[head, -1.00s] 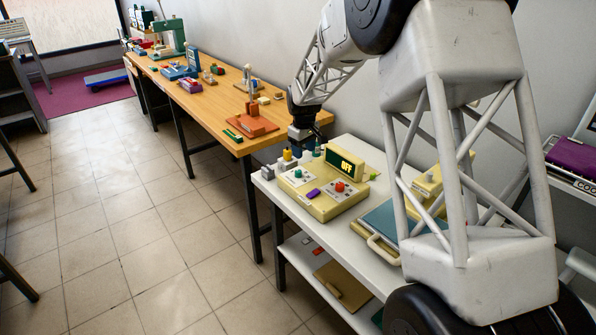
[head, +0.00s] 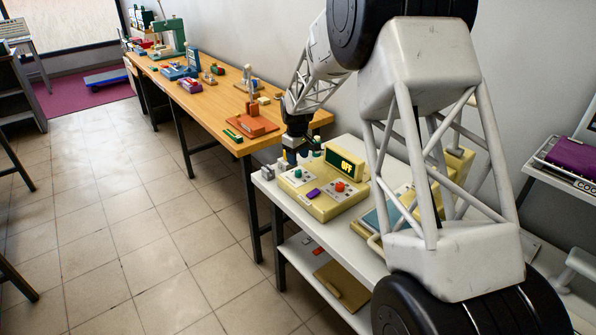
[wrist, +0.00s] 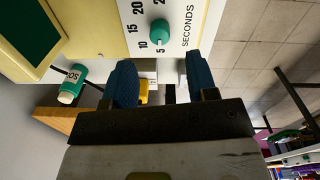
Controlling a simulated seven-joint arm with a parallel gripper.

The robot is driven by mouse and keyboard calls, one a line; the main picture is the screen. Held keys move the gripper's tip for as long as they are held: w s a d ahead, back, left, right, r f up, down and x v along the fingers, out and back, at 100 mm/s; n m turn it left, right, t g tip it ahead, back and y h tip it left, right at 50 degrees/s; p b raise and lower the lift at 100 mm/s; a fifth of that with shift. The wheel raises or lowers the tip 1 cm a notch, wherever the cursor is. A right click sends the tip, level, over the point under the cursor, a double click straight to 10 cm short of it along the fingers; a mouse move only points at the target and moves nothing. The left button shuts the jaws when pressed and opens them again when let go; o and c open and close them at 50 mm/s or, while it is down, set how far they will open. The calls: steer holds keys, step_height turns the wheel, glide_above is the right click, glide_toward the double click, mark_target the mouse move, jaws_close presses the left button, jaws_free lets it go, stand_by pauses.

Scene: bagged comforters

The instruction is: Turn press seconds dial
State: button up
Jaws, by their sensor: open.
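The cream press control box (head: 322,199) stands on the white table, its display reading OFF. Its teal seconds dial (head: 298,172) sits on a white scale plate at the box's left. In the wrist view the dial (wrist: 160,32) shows close up, with numbers and the word SECONDS beside it. My gripper (head: 290,158) points down just behind the dial in the head view. In the wrist view my gripper (wrist: 162,75) has two blue fingers spread wide. The dial lies beyond the fingertips, roughly between their lines, with nothing held.
A red button (head: 339,187) and a purple switch (head: 313,193) are on the box. The wooden table (head: 215,95) adjoins the white table (head: 283,204).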

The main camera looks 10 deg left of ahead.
mark_target(298, 171)
steer(key=shift+f, duration=3.2)
steer(key=c, duration=0.9)
steer(key=shift+c, duration=0.2)
steer(key=shift+m, duration=0.3)
steer(key=m, duration=0.3)
steer(key=shift+w+m, duration=0.1)
steer(key=shift+m, duration=2.5)
